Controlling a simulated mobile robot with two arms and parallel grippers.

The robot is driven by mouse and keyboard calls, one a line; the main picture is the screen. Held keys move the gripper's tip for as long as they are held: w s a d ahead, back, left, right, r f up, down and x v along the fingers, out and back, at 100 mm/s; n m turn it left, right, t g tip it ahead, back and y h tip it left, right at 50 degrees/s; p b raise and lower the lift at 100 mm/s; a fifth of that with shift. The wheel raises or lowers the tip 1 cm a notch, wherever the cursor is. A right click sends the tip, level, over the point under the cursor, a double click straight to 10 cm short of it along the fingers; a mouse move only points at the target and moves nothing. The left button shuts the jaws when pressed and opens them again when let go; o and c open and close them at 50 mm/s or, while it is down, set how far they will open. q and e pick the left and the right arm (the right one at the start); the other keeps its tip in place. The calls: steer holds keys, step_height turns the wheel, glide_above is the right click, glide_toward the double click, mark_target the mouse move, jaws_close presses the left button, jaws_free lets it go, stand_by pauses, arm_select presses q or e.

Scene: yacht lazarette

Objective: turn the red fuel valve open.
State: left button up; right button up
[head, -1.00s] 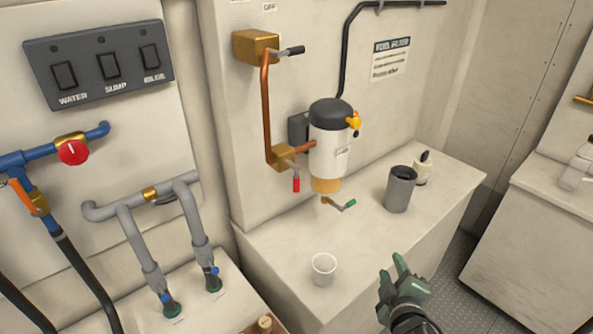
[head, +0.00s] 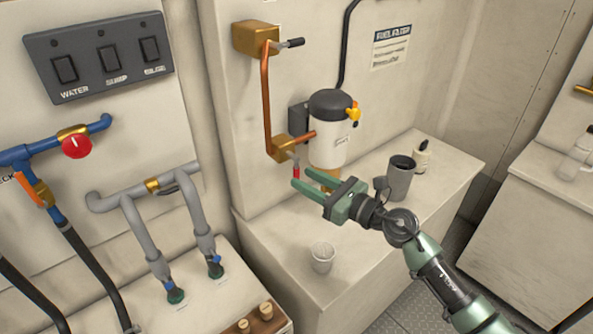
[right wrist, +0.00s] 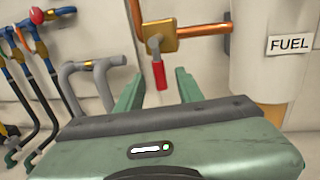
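The red fuel valve handle (head: 296,172) hangs down from a brass valve body (head: 287,148) on the copper pipe, left of the white fuel filter (head: 326,150). In the right wrist view the red handle (right wrist: 160,75) points down between the fingers, with gaps on both sides. My right gripper (head: 304,182) is open, its fingertips at the handle's lower end. It also shows in the right wrist view (right wrist: 158,88). I cannot tell whether a finger touches the handle. My left gripper is not in view.
A second brass valve (head: 256,38) with a black lever sits above. The filter is close to the right of my gripper. A red knob (head: 76,145) is on the blue pipe.

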mark_target(297, 171)
steer(key=shift+x, duration=1.9)
jaws_close()
